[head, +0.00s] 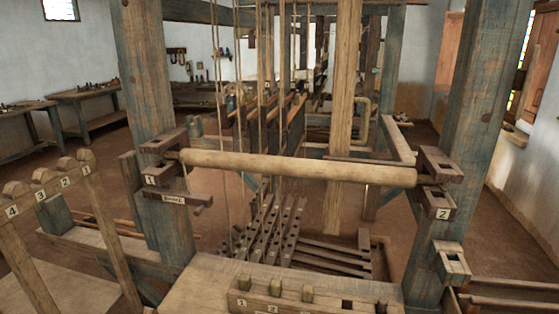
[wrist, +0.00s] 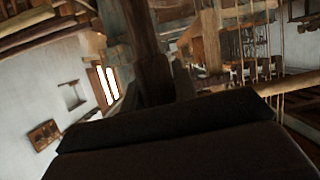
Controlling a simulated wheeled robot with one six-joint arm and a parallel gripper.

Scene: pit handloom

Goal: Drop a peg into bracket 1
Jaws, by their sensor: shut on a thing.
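Bracket 1 (head: 172,140) is dark brown wood on the left blue-grey post, marked with a small 1. The left end of a pale round beam (head: 300,167) lies at it. The beam's right end lies at bracket 2 (head: 434,163) on the right post. I see no peg in bracket 1, though its opening is hard to make out. My gripper (wrist: 165,88) shows only in the wrist view, as dark shapes, shut on a dark brown upright piece that looks like the peg (wrist: 142,35). The peg's tip is not clear. The head view does not show my gripper.
A wooden block (head: 325,306) in front holds several peg heads and has dark open holes. A numbered rail (head: 48,183) stands at the left. Cords (head: 262,100) and an upright timber (head: 343,100) rise behind the beam. Treadles (head: 268,230) lie below.

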